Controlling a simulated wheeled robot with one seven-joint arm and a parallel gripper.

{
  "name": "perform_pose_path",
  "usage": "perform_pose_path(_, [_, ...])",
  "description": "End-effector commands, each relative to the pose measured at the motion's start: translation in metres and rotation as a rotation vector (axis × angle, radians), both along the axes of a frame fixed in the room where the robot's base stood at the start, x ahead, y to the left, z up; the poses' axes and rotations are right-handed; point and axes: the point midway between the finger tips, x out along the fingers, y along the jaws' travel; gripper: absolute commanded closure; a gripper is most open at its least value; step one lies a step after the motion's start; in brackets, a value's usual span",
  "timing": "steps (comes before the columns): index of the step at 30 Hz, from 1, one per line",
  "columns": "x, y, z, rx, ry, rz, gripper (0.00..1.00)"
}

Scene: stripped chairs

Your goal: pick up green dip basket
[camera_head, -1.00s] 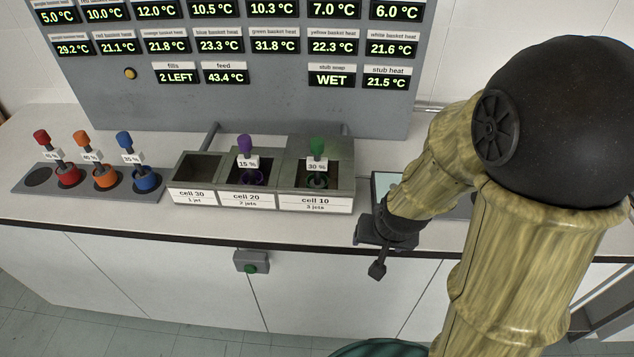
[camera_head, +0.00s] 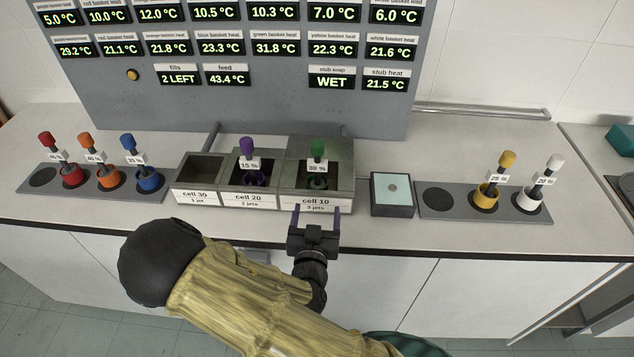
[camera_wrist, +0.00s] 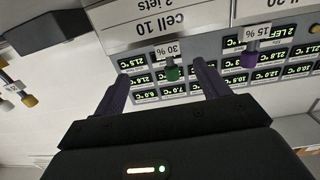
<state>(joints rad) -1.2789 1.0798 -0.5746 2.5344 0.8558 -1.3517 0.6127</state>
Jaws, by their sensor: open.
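The green dip basket (camera_head: 318,152) stands in the cell 10 tank (camera_head: 318,204). Its green knob and 30 % tag show above the opening, and its lower part is partly hidden inside. My gripper (camera_head: 317,211) is open and empty in front of the cell 10 label, its two fingers pointing towards the tank. In the wrist view the green knob (camera_wrist: 173,73) appears between the spread fingers of my gripper (camera_wrist: 162,82), beyond them and not touched.
The purple basket (camera_head: 246,146) stands in cell 20, left of the green one; cell 30 (camera_head: 203,167) looks empty. A square pad box (camera_head: 391,207) sits to the right. Racks hold red, orange and blue baskets left, yellow and white right. A panel (camera_head: 250,107) rises behind.

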Motion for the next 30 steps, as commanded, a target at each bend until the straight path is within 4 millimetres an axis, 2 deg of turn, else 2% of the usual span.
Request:
perform_pose_path(3, [-0.003, 0.007, 0.006, -0.009, -0.044, 0.026, 0.25])
perform_pose_path(14, [0.003, 0.006, 0.007, -0.006, -0.042, 0.023, 0.25])
perform_pose_path(17, [0.015, 0.005, 0.008, -0.007, -0.041, 0.021, 0.25])
perform_pose_path(30, [0.092, 0.002, 0.009, -0.008, -0.041, 0.023, 0.25])
